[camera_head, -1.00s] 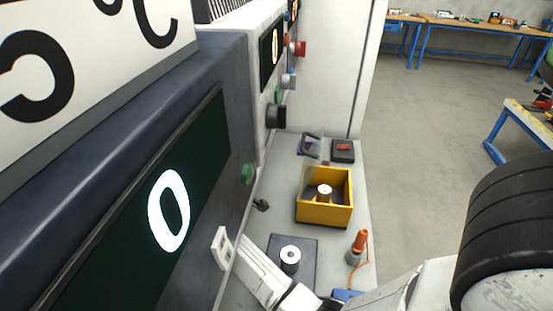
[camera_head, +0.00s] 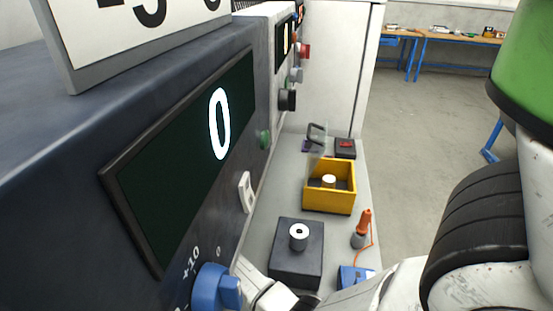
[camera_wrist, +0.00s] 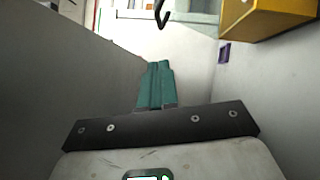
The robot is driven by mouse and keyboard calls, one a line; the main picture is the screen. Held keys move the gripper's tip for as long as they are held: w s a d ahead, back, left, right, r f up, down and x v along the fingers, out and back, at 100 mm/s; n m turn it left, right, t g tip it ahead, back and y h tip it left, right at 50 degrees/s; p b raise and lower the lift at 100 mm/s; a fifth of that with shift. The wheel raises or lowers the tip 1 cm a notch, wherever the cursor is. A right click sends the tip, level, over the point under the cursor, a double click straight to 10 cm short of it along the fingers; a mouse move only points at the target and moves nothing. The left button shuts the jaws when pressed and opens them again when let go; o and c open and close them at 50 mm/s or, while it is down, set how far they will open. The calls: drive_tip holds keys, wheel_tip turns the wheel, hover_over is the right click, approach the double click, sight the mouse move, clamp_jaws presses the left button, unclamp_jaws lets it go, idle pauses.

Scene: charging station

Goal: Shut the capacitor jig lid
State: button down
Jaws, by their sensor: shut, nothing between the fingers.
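The capacitor jig (camera_head: 330,200) is a yellow open-topped box on the grey bench, with a white-topped cylinder (camera_head: 328,181) inside. Its clear lid (camera_head: 316,160) stands raised at the left and back of the box, with a dark handle (camera_head: 316,133) at its top. The lid is open. In the wrist view, the yellow box (camera_wrist: 268,18) is cut off at the top right, and a black hook-like part (camera_wrist: 161,12) shows at the top. My gripper (camera_wrist: 157,68) has teal fingers held together and empty, apart from the box. In the head view its fingertips are hidden.
A dark block (camera_head: 297,265) with a cylinder (camera_head: 298,235) stands in front of the jig. An orange-handled tool (camera_head: 364,222) with a cord is at the right edge. A red-buttoned box (camera_head: 345,147) sits behind. The instrument panel (camera_head: 160,170) walls the left.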

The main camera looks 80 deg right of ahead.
drive_tip(key=s+a+p+x, duration=0.1)
drive_tip(key=p+x, duration=0.3)
drive_tip(key=x, duration=0.8)
drive_tip(key=shift+s+r+p, duration=0.3)
drive_tip(key=shift+s, duration=0.55)
drive_tip(key=shift+s, duration=0.15)
